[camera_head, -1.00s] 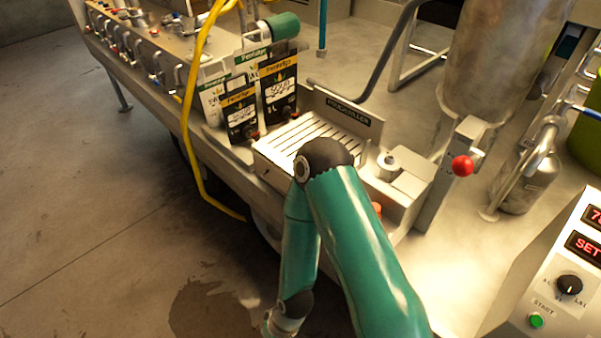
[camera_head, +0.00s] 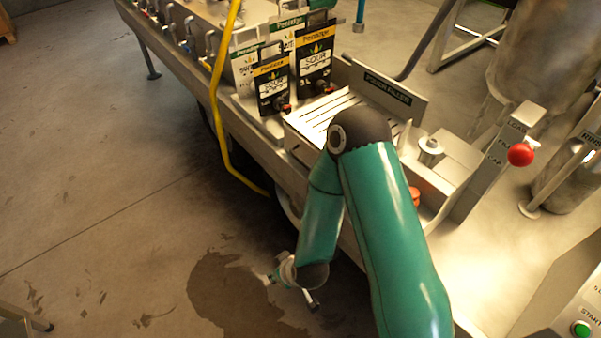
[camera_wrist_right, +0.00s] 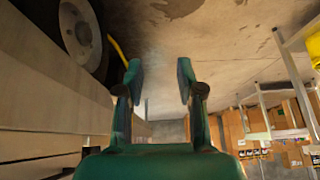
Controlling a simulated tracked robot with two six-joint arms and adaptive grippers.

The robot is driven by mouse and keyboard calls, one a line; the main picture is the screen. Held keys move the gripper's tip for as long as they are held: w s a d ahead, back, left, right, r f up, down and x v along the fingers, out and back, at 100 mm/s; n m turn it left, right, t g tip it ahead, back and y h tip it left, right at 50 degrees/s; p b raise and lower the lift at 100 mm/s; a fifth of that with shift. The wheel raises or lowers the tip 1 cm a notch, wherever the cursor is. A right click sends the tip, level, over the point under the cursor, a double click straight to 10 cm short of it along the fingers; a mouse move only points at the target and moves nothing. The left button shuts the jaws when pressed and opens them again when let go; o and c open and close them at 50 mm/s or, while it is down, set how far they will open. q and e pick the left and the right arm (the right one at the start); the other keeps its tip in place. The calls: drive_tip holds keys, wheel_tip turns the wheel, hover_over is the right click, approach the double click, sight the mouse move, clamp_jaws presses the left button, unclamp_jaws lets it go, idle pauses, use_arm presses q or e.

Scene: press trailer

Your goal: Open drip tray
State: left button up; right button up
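A slatted metal tray (camera_head: 318,112), which looks like the drip tray, sits in the side of the trailer in the head view. My right arm's elbow covers its near right part. My right gripper (camera_head: 290,284) hangs low beside the trailer, over the floor and apart from the tray; its fingers are small and partly hidden there. In the right wrist view the right gripper (camera_wrist_right: 159,72) is open, with nothing between its fingers. The tray does not show clearly in that view. My left gripper is not in view.
A yellow hose (camera_head: 217,110) hangs down the trailer side. The wrist view shows a wheel (camera_wrist_right: 78,35) close on the left. The floor at left is open.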

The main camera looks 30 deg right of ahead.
drive_tip(key=w+d+r+n+t+h+b, duration=0.3)
drive_tip(key=w+d+r+t+h, duration=0.1)
drive_tip(key=w+d, duration=0.15)
drive_tip(key=n+t+h+b, duration=0.3)
drive_tip(key=n+h, duration=0.2)
drive_tip(key=h, duration=0.2)
approach(305, 163)
drive_tip(key=x, duration=0.3)
drive_tip(key=p+x, duration=0.1)
drive_tip(key=x, duration=0.6)
drive_tip(key=shift+f, duration=0.4)
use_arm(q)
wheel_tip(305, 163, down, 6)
use_arm(e)
clamp_jaws()
